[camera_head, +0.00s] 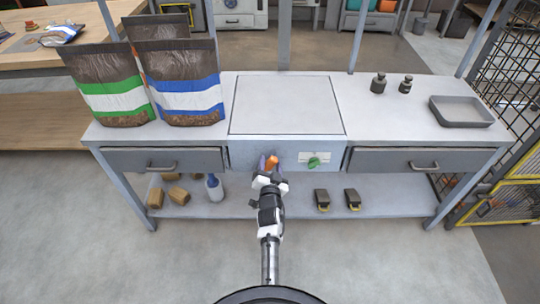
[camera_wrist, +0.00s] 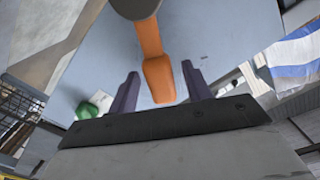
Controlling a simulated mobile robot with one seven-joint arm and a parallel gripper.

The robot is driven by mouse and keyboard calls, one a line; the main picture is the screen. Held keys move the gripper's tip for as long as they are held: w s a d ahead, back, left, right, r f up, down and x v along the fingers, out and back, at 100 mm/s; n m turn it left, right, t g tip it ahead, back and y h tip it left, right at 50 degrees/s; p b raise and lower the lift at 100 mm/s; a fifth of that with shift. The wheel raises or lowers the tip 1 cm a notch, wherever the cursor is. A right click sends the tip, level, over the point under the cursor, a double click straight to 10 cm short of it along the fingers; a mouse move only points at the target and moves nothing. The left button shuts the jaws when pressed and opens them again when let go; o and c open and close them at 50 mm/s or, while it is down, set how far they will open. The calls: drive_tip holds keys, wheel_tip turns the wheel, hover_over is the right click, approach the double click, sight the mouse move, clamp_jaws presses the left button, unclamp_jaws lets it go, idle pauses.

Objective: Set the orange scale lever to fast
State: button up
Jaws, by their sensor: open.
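The orange scale lever (camera_head: 272,161) is on the front panel (camera_head: 243,155) of the scale, below its flat plate. It shows large in the wrist view (camera_wrist: 157,72), where its end lies between my fingers. My gripper (camera_head: 266,165) is open around the lever, with a finger on each side and a gap visible on both sides in the wrist view (camera_wrist: 158,92). I cannot make out the speed markings beside the lever.
A green knob (camera_head: 314,162) on a pale plate sits just right of the lever. Drawers with handles flank the panel. Bags of pellets (camera_head: 190,95) stand on the left of the bench; two dark weights (camera_head: 379,84) and a grey tray (camera_head: 461,111) are on the right.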

drive_tip(key=shift+w, duration=0.4)
clamp_jaws()
